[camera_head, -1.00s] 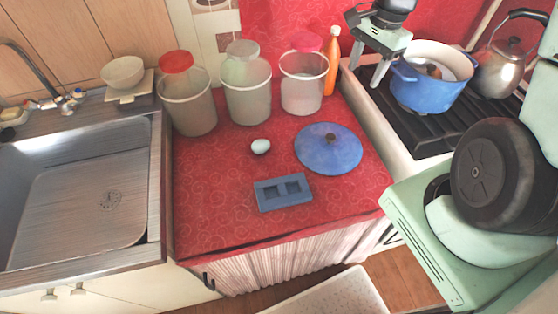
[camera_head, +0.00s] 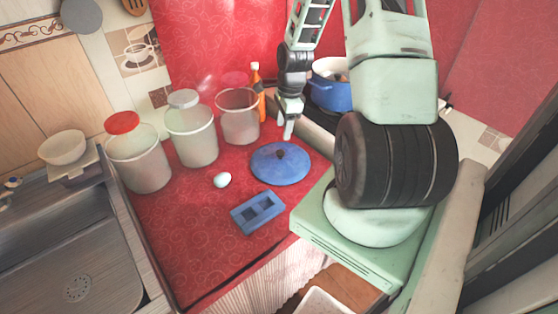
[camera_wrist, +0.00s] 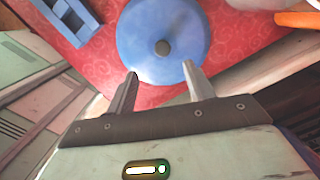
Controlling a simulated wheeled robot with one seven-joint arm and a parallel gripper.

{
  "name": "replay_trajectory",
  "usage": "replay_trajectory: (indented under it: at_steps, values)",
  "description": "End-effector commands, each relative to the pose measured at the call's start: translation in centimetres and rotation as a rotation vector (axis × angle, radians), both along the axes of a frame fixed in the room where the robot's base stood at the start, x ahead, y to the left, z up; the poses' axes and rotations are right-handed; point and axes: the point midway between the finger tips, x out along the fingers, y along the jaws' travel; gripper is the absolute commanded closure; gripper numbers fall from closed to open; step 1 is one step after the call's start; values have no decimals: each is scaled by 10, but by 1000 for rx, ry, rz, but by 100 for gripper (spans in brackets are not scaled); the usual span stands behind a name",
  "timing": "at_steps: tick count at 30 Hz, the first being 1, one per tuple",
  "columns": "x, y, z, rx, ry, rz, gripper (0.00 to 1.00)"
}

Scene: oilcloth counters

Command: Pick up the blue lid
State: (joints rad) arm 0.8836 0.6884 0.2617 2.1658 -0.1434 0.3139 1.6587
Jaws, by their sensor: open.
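The blue lid (camera_head: 272,165) lies flat on the red counter, with a dark knob at its centre. In the wrist view the lid (camera_wrist: 150,25) lies ahead of the fingers, its knob (camera_wrist: 162,47) between and beyond the fingertips. My gripper (camera_head: 287,130) is above the counter near the lid's back right edge. In the wrist view my gripper (camera_wrist: 160,72) is open, and nothing is between its fingers.
Several clear canisters (camera_head: 192,140) stand behind, with an orange bottle (camera_head: 257,85). A blue pot (camera_head: 325,92) is on the stove at the back right.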

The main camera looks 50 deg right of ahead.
Motion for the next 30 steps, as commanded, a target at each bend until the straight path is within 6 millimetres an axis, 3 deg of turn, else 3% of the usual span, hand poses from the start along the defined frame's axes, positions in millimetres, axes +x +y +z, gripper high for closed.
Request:
replay_trajectory:
  at_steps: [6,16,24,30]
  values:
    - [3,4,-36,2,3,2,47]
    - [4,5,-57,1,1,2,47]
    - [7,4,-91,1,1,2,47]
    - [8,5,-100,-1,-1,2,47]
